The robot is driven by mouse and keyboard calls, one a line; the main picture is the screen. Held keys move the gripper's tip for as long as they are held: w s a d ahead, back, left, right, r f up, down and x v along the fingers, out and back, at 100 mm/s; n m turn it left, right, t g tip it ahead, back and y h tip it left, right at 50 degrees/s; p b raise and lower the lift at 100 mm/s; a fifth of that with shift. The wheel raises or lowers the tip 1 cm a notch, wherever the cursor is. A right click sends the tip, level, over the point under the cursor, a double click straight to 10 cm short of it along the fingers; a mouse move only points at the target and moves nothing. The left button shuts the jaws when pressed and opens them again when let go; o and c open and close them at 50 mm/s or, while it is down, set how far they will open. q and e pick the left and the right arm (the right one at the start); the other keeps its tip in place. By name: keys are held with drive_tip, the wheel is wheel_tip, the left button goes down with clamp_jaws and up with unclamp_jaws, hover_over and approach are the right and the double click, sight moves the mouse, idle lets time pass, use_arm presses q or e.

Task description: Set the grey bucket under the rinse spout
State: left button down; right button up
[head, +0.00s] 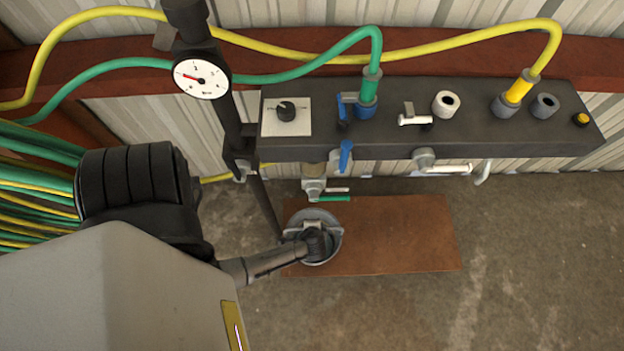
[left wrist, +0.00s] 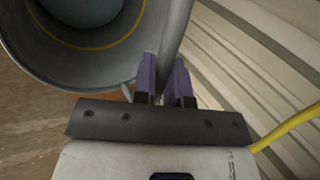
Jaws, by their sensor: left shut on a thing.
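The grey bucket (head: 333,224) shows in the head view over the left end of the brown mat; from above I cannot tell whether it rests or hangs. My left gripper (head: 318,238) reaches over it and hides part of it. In the left wrist view the bucket (left wrist: 58,72) opens at upper left, with a yellow ring inside. There the purple fingers of my left gripper (left wrist: 164,82) are shut on a grey bar or edge of the bucket. A tap with a green lever (head: 314,186), possibly the rinse spout, is just behind the bucket. My right gripper is out of view.
A dark manifold (head: 480,143) with valves, a dial and hose fittings runs along the wall. A gauge (head: 201,79) stands on a dark post left of it. The brown mat (head: 405,240) is bare to the right. Yellow and green hoses cross above. Concrete floor lies open at right.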

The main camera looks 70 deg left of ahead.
use_arm(q)
drive_tip(key=shift+w+f, duration=0.1)
drive_tip(key=shift+f, duration=0.1)
drive_tip(key=c, duration=1.5)
unclamp_jaws()
drive_tip(key=shift+c, duration=0.2)
drive_tip(key=o, duration=0.4)
drive_tip(key=shift+r+p, duration=0.3)
drive_tip(key=shift+p, duration=0.05)
drive_tip(key=shift+p+v, duration=4.95)
drive_tip(key=shift+v, duration=0.85)
